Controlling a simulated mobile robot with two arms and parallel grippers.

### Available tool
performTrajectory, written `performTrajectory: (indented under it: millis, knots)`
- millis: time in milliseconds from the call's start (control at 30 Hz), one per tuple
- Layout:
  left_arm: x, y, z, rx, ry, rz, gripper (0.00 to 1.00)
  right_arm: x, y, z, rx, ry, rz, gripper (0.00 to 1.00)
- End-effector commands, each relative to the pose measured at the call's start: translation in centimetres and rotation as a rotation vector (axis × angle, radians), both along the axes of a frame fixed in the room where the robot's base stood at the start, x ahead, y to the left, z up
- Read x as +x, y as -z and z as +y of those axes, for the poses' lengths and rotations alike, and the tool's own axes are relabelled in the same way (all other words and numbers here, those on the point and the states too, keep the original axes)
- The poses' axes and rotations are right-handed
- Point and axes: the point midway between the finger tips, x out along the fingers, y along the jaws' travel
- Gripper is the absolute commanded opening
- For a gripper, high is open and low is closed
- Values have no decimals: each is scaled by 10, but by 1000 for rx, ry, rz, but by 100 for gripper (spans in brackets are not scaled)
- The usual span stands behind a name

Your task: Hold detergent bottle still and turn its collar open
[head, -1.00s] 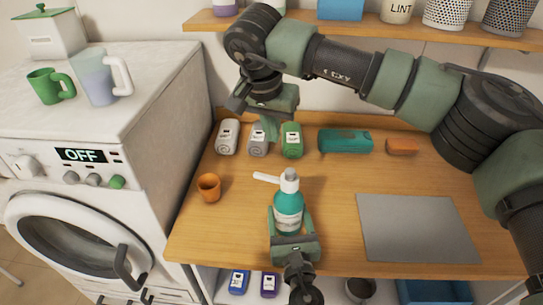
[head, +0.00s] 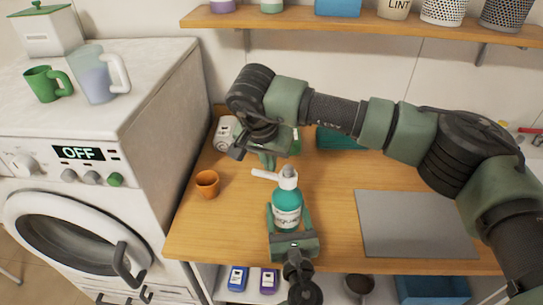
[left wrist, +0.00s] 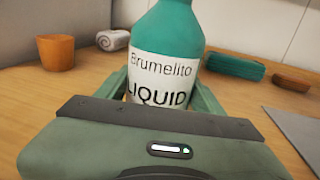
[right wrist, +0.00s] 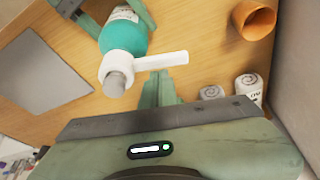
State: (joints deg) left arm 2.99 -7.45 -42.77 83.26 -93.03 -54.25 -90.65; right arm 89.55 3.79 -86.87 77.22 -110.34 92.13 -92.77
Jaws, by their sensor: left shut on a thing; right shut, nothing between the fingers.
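The teal detergent bottle (head: 287,208) stands upright on the wooden counter. Its white collar (head: 289,182) has an arm (head: 264,174) pointing left; both also show in the right wrist view, the collar (right wrist: 117,66) and its arm (right wrist: 163,60). My left gripper (head: 289,222) is shut around the bottle's body, with a finger on each side of the label in the left wrist view (left wrist: 160,85). My right gripper (head: 268,162) is shut and empty, just behind the collar arm. In the right wrist view its fingertips (right wrist: 157,76) are close to the arm; I cannot tell whether they touch.
An orange cup (head: 207,184) stands left of the bottle. Rolled towels (head: 226,131) and a teal bundle (head: 342,139) lie at the back, partly hidden by my right arm. A grey mat (head: 415,224) lies to the right. The washing machine (head: 110,105) borders the counter's left.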

Motion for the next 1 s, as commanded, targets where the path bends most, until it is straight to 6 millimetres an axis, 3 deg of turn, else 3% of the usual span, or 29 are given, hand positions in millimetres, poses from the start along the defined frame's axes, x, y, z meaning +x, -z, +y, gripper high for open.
performTrajectory:
  millis: [267, 533, 1000]
  knots:
    - [0, 0, 0, 0, 0, 0, 0, -1, 0, 0, 0, -11, -1, 0]
    - [0, 0, 0, 0, 0, 0, 0, -18, 0, 4, 2, -201, 1, 0]
    - [1, 0, 0, -1, 0, 0, 0, -17, 1, 4, 3, -207, 7, 0]
